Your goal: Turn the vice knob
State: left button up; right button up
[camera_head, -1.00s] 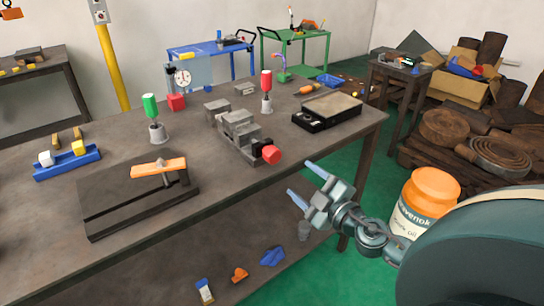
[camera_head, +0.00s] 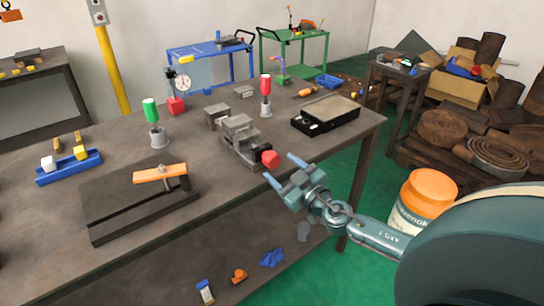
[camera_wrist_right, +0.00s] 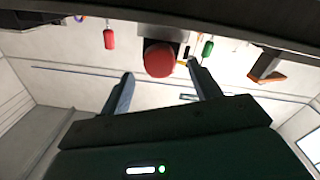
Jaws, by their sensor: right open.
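The grey vice (camera_head: 238,137) sits on the workbench near its front edge. Its red knob (camera_head: 270,159) faces the front edge. In the right wrist view the red knob (camera_wrist_right: 160,60) shows beyond the fingers, roughly between them and a little above their tips. My right gripper (camera_head: 283,171) is open and empty, just off the bench's front edge. One fingertip is close to the right of the knob and the other is below it. I cannot tell whether either touches it. My left gripper is not in view.
The dark workbench (camera_head: 50,225) also holds a board with an orange clamp (camera_head: 160,173), a green-handled tool (camera_head: 152,112), a red-handled tool (camera_head: 265,88) and a black tray (camera_head: 325,114). An orange container (camera_head: 427,195) stands to the right of the bench.

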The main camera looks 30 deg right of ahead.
aim_at(275, 163)
jog(key=shift+w+a+p, duration=0.15)
jog(key=shift+w+p, duration=0.15)
jog(key=shift+w, duration=2.3)
jog(key=c, duration=1)
jog(key=shift+n, duration=0.4)
